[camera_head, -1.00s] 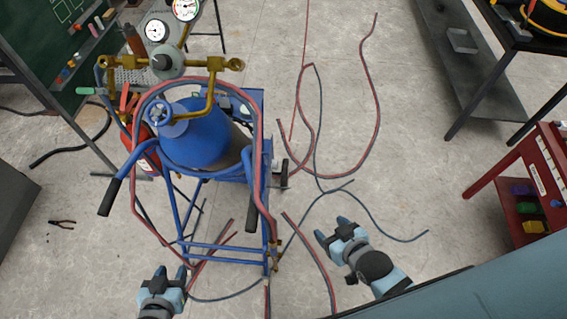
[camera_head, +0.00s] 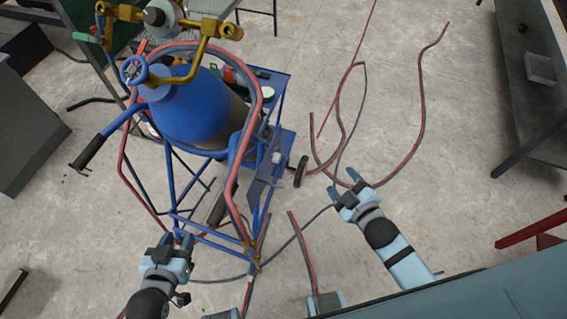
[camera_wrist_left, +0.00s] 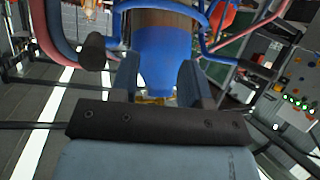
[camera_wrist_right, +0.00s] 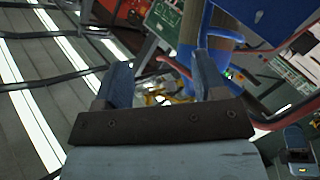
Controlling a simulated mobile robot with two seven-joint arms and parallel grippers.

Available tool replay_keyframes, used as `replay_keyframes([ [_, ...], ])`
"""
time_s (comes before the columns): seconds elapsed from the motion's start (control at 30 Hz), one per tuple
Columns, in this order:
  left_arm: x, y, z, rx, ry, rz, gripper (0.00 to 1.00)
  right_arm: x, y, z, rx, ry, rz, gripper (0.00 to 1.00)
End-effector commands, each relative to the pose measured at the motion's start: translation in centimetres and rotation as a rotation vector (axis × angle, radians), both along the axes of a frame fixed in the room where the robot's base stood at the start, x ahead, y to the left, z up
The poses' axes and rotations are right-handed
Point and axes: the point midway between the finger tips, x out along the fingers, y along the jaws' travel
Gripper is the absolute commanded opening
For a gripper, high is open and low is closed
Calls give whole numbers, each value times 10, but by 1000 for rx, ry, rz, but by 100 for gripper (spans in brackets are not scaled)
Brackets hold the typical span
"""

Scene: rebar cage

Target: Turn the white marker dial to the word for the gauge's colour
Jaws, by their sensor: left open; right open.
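The brass regulator fitting (camera_head: 205,28) shows at the top of the head view, above a blue cylinder (camera_head: 195,105) on a blue cart. My left gripper (camera_head: 181,240) is open and empty, in front of the cart's lower frame; in the left wrist view its fingers (camera_wrist_left: 160,82) stand apart with the cylinder beyond them. My right gripper (camera_head: 346,190) is open and empty over the floor, right of the cart; its spread fingers also show in the right wrist view (camera_wrist_right: 158,80).
Red and dark hoses (camera_head: 425,110) lie on the floor right of the cart and loop around it. A black cart handle (camera_head: 90,152) sticks out left. A dark bench (camera_head: 535,90) stands at far right. A panel with green lights (camera_wrist_left: 290,98) shows in the left wrist view.

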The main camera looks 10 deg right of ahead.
Motion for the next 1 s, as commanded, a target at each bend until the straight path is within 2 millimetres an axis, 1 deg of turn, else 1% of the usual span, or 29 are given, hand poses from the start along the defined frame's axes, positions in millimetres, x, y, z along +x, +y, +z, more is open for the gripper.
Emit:
replay_keyframes([
  [0.03, 5, -4, -26, -14, -29, -7, 43, 16, -3, -27, -111, -90, 37, 64],
  [0.2, 15, -17, -44, -67, -113, -28, 43, 54, -7, -47, -507, -387, 160, 64],
  [0.37, 21, -28, -60, -118, -189, -48, 43, 81, -5, -72, -880, -654, 264, 64],
  [0.4, 22, -30, -64, -131, -207, -53, 43, 87, -4, -80, -973, -720, 289, 64],
  [0.47, 23, -34, -70, -151, -235, -62, 43, 95, -2, -92, -1112, -816, 326, 64],
  [0.57, 23, -40, -80, -184, -283, -76, 43, 107, 0, -116, -1345, -978, 388, 64],
  [0.7, 22, -47, -92, -230, -343, -96, 43, 122, 1, -151, -1644, -1190, 476, 64],
  [0.83, 20, -51, -97, -263, -385, -110, 43, 131, -1, -176, -1853, -1340, 544, 64],
  [0.9, 19, -52, -97, -275, -401, -115, 43, 134, -2, -184, -1925, -1396, 572, 64],
  [1.0, 18, -54, -95, -286, -414, -120, 43, 137, -4, -190, -1989, -1443, 598, 64],
])
